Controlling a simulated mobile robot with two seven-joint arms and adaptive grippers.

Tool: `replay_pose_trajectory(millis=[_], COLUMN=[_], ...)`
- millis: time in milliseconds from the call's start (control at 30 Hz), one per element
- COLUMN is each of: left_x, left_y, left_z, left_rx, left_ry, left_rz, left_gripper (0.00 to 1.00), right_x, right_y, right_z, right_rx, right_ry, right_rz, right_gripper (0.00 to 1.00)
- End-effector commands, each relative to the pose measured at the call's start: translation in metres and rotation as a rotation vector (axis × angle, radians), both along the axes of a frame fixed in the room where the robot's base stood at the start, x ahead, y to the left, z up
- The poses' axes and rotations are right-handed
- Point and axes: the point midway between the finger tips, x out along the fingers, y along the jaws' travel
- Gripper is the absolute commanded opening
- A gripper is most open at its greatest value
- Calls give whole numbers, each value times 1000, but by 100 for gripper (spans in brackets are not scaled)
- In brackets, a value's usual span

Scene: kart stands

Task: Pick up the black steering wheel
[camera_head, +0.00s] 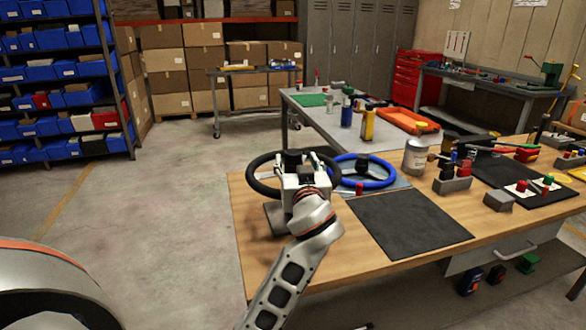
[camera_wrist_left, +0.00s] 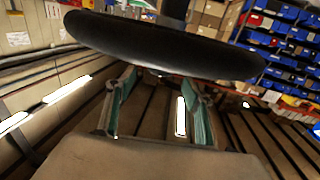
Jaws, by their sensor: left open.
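The black steering wheel (camera_head: 251,174) is at the left end of the wooden workbench, raised on a stand that my gripper partly hides. My left gripper (camera_head: 299,165) is at the near side of this wheel and covers part of its rim and hub. In the left wrist view the black rim (camera_wrist_left: 165,45) crosses the top of the picture. The two green-lined fingers of the left gripper (camera_wrist_left: 158,90) are apart with nothing between them. The rim lies just past the fingertips; I cannot tell whether they touch. My right gripper is not in view.
A blue steering wheel (camera_head: 388,183) is close by on the right. A dark mat (camera_head: 410,222) lies in front of it. A tin can (camera_head: 415,158) and several small tools stand farther right. Open floor (camera_head: 140,215) lies left of the workbench (camera_head: 262,262).

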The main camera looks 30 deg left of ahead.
Motion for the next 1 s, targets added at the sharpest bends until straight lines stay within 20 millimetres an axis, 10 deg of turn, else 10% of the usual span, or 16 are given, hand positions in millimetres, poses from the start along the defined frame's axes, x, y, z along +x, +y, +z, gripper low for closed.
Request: replay_pose_trajectory(millis=[767,1000], left_x=[47,47], left_y=[41,41], left_z=[-3,-3], left_rx=[-1,-1], left_ry=[1,1], left_rz=[0,1], left_gripper=[52,0], right_x=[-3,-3], right_y=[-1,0], right_z=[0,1], right_rx=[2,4], right_ry=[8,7], right_rz=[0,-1], right_gripper=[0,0])
